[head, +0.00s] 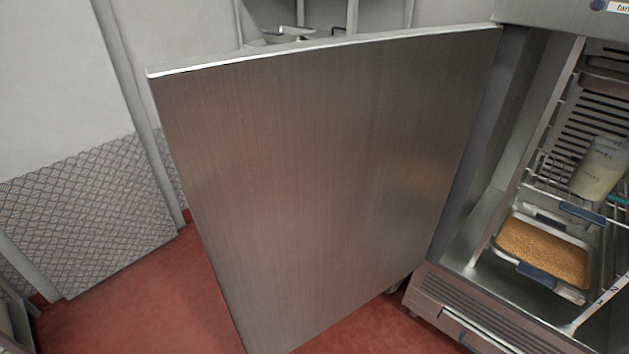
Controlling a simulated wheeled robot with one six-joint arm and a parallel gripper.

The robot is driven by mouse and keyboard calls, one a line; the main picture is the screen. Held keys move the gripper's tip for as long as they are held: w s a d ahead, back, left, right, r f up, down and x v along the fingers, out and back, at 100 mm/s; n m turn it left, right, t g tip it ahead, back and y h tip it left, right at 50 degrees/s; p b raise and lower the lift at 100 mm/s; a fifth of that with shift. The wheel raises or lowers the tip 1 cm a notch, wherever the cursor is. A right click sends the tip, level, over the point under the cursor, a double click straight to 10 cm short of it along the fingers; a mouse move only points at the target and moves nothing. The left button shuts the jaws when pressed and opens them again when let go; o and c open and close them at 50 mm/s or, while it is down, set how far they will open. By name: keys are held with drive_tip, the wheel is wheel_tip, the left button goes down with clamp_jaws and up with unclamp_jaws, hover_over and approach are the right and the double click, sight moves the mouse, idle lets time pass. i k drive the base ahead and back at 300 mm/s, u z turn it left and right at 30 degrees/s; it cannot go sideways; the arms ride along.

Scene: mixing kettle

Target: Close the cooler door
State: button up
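The cooler door (320,180) is a large brushed-steel panel standing wide open in the head view. It fills the middle, with its hinge side at the right by the cooler and its free edge at the left. The cooler (480,315) is at the right, its inside exposed. A tray of brown food (543,250) and a container of pale liquid (600,168) are inside. No handle shows on the door face I see. My gripper is not in the view.
A wall with a diamond-plate lower panel (90,215) stands at the left. A shelf rack with metal pans (287,34) is behind the door's top edge. Red floor (130,295) is clear at the lower left and shows under the door.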

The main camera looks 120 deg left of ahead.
sight(316, 176)
drive_tip(key=k, duration=1.85)
drive_tip(key=u, duration=1.9)
